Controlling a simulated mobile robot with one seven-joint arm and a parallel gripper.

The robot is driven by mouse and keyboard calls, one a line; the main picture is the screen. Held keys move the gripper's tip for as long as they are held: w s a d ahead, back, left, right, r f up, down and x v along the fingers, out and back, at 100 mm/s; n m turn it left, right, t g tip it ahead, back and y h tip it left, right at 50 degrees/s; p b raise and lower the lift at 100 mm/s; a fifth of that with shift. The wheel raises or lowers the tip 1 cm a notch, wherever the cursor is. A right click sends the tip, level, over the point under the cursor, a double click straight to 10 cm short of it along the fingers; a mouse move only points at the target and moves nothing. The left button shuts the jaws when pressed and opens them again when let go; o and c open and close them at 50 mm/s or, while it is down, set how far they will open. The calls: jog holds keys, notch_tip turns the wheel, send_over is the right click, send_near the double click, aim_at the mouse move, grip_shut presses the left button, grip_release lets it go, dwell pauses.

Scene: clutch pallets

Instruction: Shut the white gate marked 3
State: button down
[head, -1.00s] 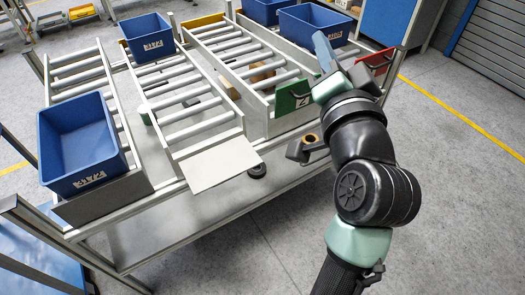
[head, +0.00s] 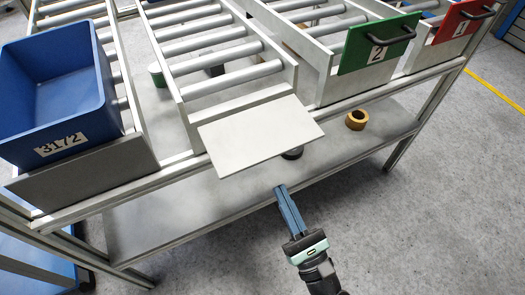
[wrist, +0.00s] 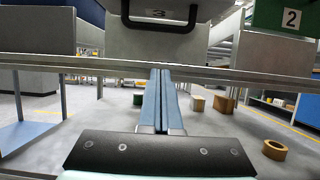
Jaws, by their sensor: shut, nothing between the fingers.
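The white gate (head: 262,135) is folded down at the front end of its roller lane, sticking out toward me as a flat plate. Its bare inner face shows in the head view. In the wrist view its other face (wrist: 118,12) shows at the top, with a black handle and a label that looks like an upside-down 3. My gripper (head: 281,190) is shut and empty. It is just in front of and below the gate's front edge, apart from it as far as I can tell. Its fingers (wrist: 158,72) point toward the rack in the wrist view.
The green gate marked 2 (head: 378,45) and a red gate (head: 462,22) stand upright to the right. A blue bin (head: 55,95) labelled 3172 sits on the left lane. The floor in front is clear.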

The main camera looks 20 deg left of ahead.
aim_at(261, 139)
jog(key=x, duration=1)
jog(key=shift+s+d+r, duration=0.45)
jog(key=shift+s+d, duration=0.15)
jog(key=shift+d, duration=0.15)
jog(key=shift+s+d+r, duration=0.5)
jog(key=shift+s+d, duration=0.15)
jog(key=shift+d, duration=0.1)
jog(key=shift+r, duration=0.1)
